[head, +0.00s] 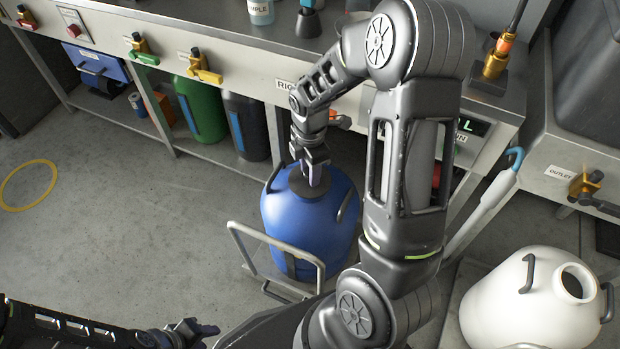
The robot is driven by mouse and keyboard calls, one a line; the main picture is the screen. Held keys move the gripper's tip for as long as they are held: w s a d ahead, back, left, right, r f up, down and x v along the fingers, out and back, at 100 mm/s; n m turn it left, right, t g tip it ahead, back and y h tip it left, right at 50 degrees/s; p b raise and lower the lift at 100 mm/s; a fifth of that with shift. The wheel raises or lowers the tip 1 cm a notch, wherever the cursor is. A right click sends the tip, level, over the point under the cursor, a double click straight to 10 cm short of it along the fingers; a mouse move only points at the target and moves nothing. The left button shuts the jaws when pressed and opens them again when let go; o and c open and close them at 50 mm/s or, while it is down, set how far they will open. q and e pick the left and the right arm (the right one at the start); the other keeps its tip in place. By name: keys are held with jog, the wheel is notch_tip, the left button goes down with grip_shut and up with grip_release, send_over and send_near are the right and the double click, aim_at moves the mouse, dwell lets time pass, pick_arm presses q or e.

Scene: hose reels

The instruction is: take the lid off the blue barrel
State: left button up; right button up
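The blue barrel (300,222) stands upright on the floor in a low metal-framed carrier (283,243), in front of the bench. Its dark lid (296,183) sits on top, partly covered by my gripper. My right gripper (315,175) points down at the middle of the lid, with its fingertips at the lid. I cannot tell whether the fingers are closed on it. My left gripper (195,330) is low at the bottom left, well away from the barrel, and its finger gap is not clear.
A bench (217,37) with valves runs behind the barrel. A green container (200,108) and a dark container (246,126) stand under it. A white barrel (525,308) with an open mouth stands at the lower right. The floor to the left is clear.

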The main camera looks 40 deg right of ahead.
grip_shut()
dwell(0.3)
notch_tip(320, 180, up, 10)
jog(key=p, duration=0.2)
jog(key=shift+p, duration=0.4)
dwell(0.3)
